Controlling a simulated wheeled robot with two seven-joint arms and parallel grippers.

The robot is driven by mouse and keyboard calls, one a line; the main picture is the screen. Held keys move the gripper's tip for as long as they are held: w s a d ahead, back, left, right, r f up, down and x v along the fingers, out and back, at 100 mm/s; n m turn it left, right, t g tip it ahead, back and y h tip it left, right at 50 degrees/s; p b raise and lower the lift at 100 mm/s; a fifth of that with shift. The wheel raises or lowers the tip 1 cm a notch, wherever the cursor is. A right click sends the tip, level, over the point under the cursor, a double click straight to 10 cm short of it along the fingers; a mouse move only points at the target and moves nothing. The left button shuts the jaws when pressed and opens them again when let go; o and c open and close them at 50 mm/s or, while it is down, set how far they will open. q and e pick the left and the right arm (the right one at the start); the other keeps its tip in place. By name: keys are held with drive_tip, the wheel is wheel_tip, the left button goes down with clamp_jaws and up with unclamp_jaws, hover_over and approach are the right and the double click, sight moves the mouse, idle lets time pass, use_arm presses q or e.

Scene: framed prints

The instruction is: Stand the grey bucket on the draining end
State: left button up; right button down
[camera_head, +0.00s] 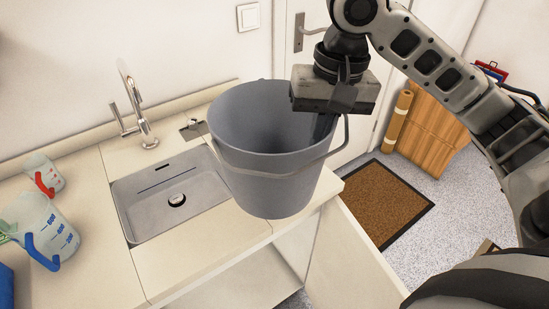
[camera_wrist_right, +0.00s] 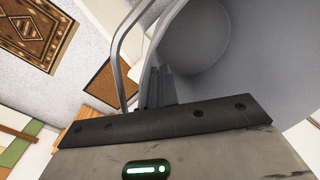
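The grey bucket (camera_head: 265,170) is upright over the counter's right end (camera_head: 325,188), right of the sink. Its base overlaps the counter's front edge in the head view; I cannot tell whether it touches the top. My right gripper (camera_head: 325,128) points down at the bucket's right rim. In the right wrist view the fingers (camera_wrist_right: 160,88) are closed on the bucket's wall (camera_wrist_right: 235,75), with the wire handle (camera_wrist_right: 122,55) beside them. The handle hangs out over the bucket's front right side. The bucket looks empty. My left gripper is out of view.
The steel sink (camera_head: 150,213) and tap (camera_head: 137,110) are left of the bucket. A measuring jug (camera_head: 45,230) and a smaller red-handled jug (camera_head: 45,175) stand at the counter's left. A brown doormat (camera_head: 380,198) lies on the floor at right, near the door.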

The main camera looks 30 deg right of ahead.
drive_tip(key=w+d+f, duration=0.9)
drive_tip(key=d+f, duration=0.1)
drive_tip(key=f, duration=0.2)
drive_tip(key=shift+w+f, duration=0.4)
drive_tip(key=c, duration=2)
unclamp_jaws()
drive_tip(key=shift+f, duration=0.2)
drive_tip(key=o, duration=0.3)
